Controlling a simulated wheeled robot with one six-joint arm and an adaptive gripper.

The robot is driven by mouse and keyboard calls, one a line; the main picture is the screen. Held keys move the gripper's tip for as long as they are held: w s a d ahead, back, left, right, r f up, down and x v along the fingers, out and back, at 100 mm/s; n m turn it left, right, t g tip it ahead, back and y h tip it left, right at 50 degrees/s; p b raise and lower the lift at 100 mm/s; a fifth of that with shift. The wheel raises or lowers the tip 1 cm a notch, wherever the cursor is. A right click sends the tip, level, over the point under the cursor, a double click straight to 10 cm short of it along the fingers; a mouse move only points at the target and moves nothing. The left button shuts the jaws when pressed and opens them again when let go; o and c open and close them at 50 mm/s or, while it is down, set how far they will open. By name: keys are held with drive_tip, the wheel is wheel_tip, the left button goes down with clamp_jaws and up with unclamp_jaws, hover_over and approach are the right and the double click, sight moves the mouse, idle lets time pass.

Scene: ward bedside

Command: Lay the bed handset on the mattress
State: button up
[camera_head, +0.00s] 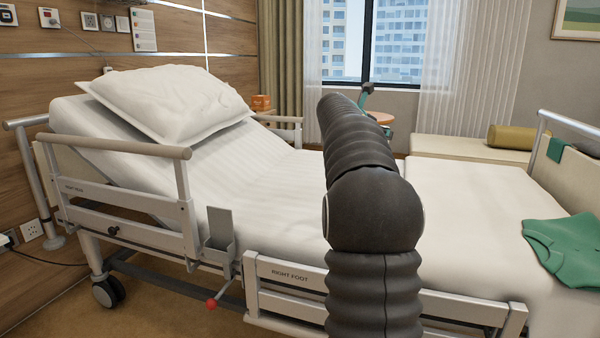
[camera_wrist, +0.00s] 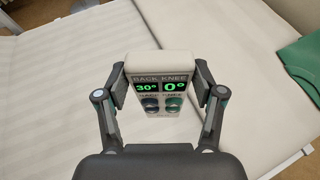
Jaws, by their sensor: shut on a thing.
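The bed handset (camera_wrist: 161,120) is a pale block with green readouts of 30° and 0° and rows of buttons. My gripper (camera_wrist: 160,78) is shut on its two sides, with the button face towards the wrist camera. The white mattress (camera_head: 465,215) has a raised back section and a flat foot section. It fills much of the wrist view (camera_wrist: 50,105) behind the handset; I cannot tell whether the two touch.
A white pillow (camera_head: 175,100) lies on the raised section. A green folded cloth (camera_head: 570,248) lies at the foot end, right. Near side rails (camera_head: 285,278) and a grey holder (camera_head: 220,243) line the bed's front.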

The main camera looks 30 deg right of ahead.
drive_tip(key=w+a+f+b, duration=0.3)
drive_tip(key=w+a+f, duration=0.3)
drive_tip(key=w+f, duration=0.3)
drive_tip(key=shift+w+f, duration=0.35)
drive_tip(key=shift+f, duration=0.55)
drive_tip(key=shift+a+f, duration=0.1)
drive_tip(key=shift+f, duration=0.05)
drive_tip(key=o, duration=1.7)
drive_tip(key=shift+c, duration=0.2)
